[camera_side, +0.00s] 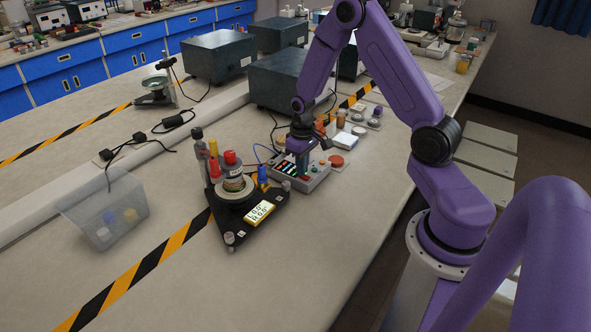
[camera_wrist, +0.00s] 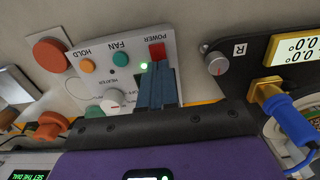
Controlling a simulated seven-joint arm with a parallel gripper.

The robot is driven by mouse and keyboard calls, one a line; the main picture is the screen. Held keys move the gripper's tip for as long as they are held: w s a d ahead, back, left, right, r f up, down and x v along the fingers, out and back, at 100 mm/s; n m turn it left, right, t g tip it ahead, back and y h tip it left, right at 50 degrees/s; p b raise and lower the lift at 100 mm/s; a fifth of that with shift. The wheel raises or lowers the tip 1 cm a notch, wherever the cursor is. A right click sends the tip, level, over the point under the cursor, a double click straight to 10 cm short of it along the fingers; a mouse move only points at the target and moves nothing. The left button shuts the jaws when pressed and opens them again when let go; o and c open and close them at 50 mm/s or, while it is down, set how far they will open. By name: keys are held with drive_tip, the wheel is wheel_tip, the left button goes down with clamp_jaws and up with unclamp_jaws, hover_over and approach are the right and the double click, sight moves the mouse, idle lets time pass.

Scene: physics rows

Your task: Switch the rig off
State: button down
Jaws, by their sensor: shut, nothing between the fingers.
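The control box (camera_side: 312,181) sits on the bench with my gripper (camera_side: 302,165) over it. In the wrist view its white panel (camera_wrist: 185,60) carries a red POWER switch (camera_wrist: 157,51), a lit green lamp (camera_wrist: 144,66), a teal FAN button (camera_wrist: 120,59), an orange HOLD button (camera_wrist: 88,66) and a white HEATER knob (camera_wrist: 113,103). My gripper (camera_wrist: 157,75) is shut and empty, its tips just below the POWER switch in the picture. I cannot tell whether they touch the panel. The black triangular rig (camera_side: 232,222) stands beside the box, its yellow display (camera_side: 261,212) lit.
A large red-orange button (camera_wrist: 52,54) is beside the panel. A blue plug (camera_wrist: 290,117) and a small knob (camera_wrist: 217,64) are on the rig side. A clear bin (camera_side: 90,215) stands at left; dark boxes (camera_side: 217,57) stand behind.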

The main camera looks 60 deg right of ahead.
drive_tip(key=shift+f, duration=0.35)
drive_tip(key=shift+r, duration=3.55)
